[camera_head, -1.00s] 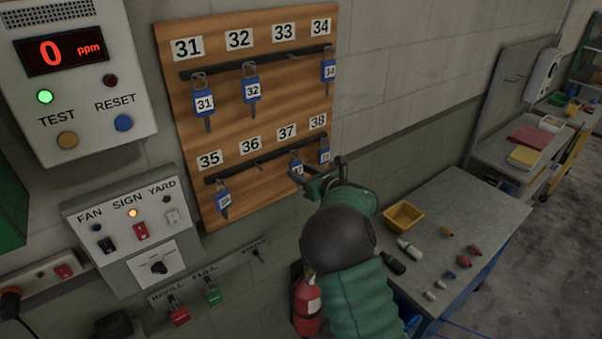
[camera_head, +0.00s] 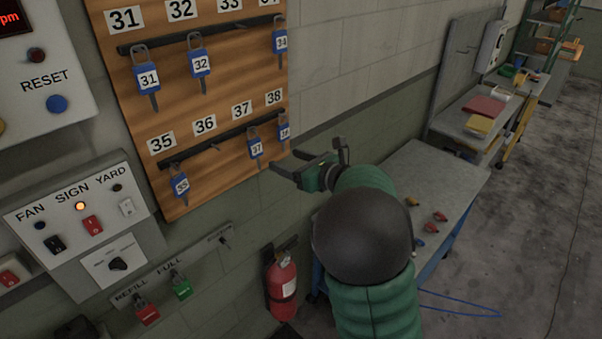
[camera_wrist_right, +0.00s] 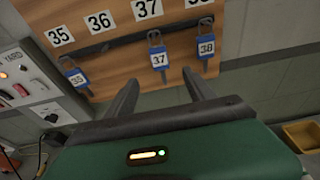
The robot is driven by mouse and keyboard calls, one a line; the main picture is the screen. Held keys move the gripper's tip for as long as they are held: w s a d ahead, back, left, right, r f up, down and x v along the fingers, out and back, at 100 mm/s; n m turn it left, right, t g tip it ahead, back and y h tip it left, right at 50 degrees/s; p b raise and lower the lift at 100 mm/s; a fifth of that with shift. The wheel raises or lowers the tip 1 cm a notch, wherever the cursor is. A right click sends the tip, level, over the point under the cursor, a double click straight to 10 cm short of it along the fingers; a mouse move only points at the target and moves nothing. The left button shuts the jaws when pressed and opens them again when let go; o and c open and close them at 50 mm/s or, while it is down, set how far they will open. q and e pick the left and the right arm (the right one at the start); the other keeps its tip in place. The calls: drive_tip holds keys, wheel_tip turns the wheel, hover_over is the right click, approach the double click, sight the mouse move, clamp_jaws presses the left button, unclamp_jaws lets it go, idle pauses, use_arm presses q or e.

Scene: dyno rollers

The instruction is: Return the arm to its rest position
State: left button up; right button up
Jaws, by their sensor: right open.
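My right arm comes in from the bottom of the head view, a green sleeve with a dark round joint. My right gripper (camera_head: 287,170) is open and empty, a little below and right of the wooden key board (camera_head: 220,130). Its two dark fingers also show in the right wrist view (camera_wrist_right: 163,92), spread apart below the padlock tagged 37 (camera_wrist_right: 159,58) and the padlock tagged 38 (camera_wrist_right: 206,47). In the head view the 37 padlock (camera_head: 256,149) hangs on the lower rail, apart from the fingers. My left gripper is not in view.
A grey workbench (camera_head: 440,180) with small coloured parts stands behind my arm, which hides part of it. A red fire extinguisher (camera_head: 283,285) hangs on the wall below the board. A switch panel (camera_head: 85,225) is at left. Open floor (camera_head: 540,240) lies at right.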

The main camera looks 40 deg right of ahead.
drive_tip(key=v, duration=0.5)
drive_tip(key=a+f+m+g+h+b, duration=0.2)
drive_tip(key=a+f+m, duration=0.1)
drive_tip(key=f+m, duration=0.65)
drive_tip(key=a+f+m+g+h+b, duration=0.2)
drive_tip(key=a+f+m+g+b, duration=0.15)
drive_tip(key=f+m, duration=0.6)
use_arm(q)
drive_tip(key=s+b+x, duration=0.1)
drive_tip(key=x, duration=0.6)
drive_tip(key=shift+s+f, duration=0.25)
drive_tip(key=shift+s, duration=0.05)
use_arm(e)
drive_tip(key=s+a+f+m+g+y, duration=0.1)
drive_tip(key=s+a+f+m+g, duration=0.2)
drive_tip(key=s+a+f+m, duration=0.3)
drive_tip(key=s+a+f+m+g+y, duration=0.2)
drive_tip(key=s+a+f+m+g, duration=0.2)
drive_tip(key=s+a+m, duration=0.6)
drive_tip(key=shift+s+a+f+m, duration=0.3)
drive_tip(key=shift+s+f+m, duration=0.25)
drive_tip(key=shift+f+m, duration=0.4)
drive_tip(key=shift+w+d+g, duration=0.1)
drive_tip(key=shift+g, duration=0.15)
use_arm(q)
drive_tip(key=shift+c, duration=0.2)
